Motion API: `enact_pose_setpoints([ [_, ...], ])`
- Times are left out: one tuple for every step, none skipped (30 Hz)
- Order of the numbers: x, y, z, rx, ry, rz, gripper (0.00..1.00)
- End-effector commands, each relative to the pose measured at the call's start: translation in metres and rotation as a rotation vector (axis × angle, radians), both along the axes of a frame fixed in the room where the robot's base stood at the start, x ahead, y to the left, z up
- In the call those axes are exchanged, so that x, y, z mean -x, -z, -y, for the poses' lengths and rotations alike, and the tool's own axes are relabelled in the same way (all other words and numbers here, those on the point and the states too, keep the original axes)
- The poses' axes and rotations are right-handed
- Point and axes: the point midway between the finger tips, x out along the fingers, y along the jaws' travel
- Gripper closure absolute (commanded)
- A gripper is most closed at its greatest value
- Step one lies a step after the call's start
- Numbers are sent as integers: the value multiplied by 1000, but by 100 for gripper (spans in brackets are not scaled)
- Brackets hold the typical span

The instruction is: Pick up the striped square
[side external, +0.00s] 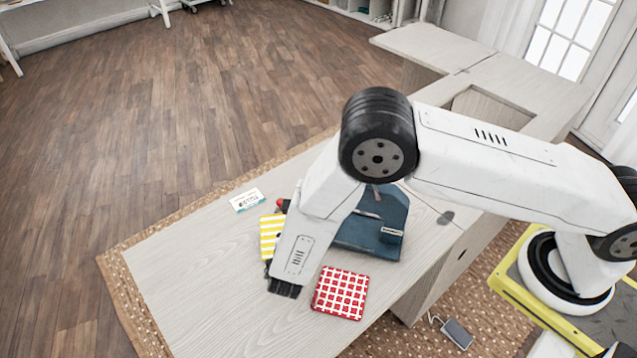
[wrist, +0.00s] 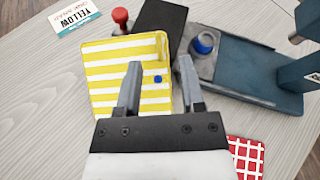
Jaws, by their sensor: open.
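The striped square (wrist: 105,72) is yellow and white and lies on the pale wooden table. In the side external view the striped square (side external: 268,240) is partly hidden behind my arm. My gripper (wrist: 161,80) is open, its two fingers apart over the right part of the square in the wrist view. A small blue dot shows on the square between the fingers. Nothing is visible between the jaws apart from the cloth below; I cannot tell how high they are above it. In the side external view the fingers are mostly hidden by the arm.
A dark blue sewing machine (side external: 370,236) stands right beside the square, with a red knob (wrist: 120,17) near the square's far edge. A red checked square (side external: 340,293) lies to the right. The table's left part is clear.

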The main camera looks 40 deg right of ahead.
Motion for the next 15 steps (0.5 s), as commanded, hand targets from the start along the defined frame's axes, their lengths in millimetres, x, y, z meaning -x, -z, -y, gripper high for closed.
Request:
enact_pose_setpoints([
  [-4,3,6,1,3,-1,50],
  [-7,5,8,1,3,-1,50],
  [-10,6,10,1,3,0,50],
  [-12,7,12,0,2,0,50],
  [-14,8,14,0,2,0,50],
  [-16,9,16,0,2,0,50],
  [-16,10,17,0,2,-1,50],
  [-17,11,17,0,1,-1,50],
  [-18,11,18,0,1,-1,50],
  [-18,11,18,0,0,-1,50],
  [-19,11,19,0,0,-1,50],
  [-19,11,19,1,0,-1,50],
  [-19,11,18,0,-1,-1,50],
  [-19,11,18,0,-1,-1,50],
  [-19,11,18,1,0,-1,50],
])
